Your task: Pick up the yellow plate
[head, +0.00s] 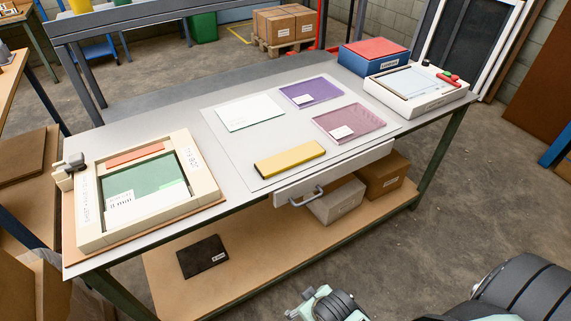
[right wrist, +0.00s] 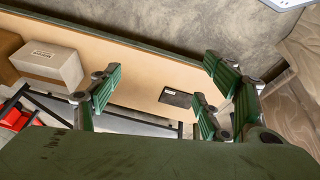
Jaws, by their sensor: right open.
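The yellow plate (head: 290,159) is a flat yellow block with a dark side edge. It lies on the pale mat (head: 234,163) near the front edge of the workbench, in the head view, with nothing touching it. My right gripper (right wrist: 160,95) is open and empty in the right wrist view, its green-padded fingers wide apart. Behind the fingers show the lower shelf and a black item (right wrist: 175,98) on it. The yellow plate does not show in the right wrist view. My left gripper is not in view.
A white sheet (head: 249,113), a purple plate (head: 318,89) and a mauve plate (head: 362,122) share the mat. A framed fixture (head: 205,178) stands left, a white device (head: 440,101) and blue-red box (head: 374,53) right. A drawer handle (head: 306,197) sticks out below the plate.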

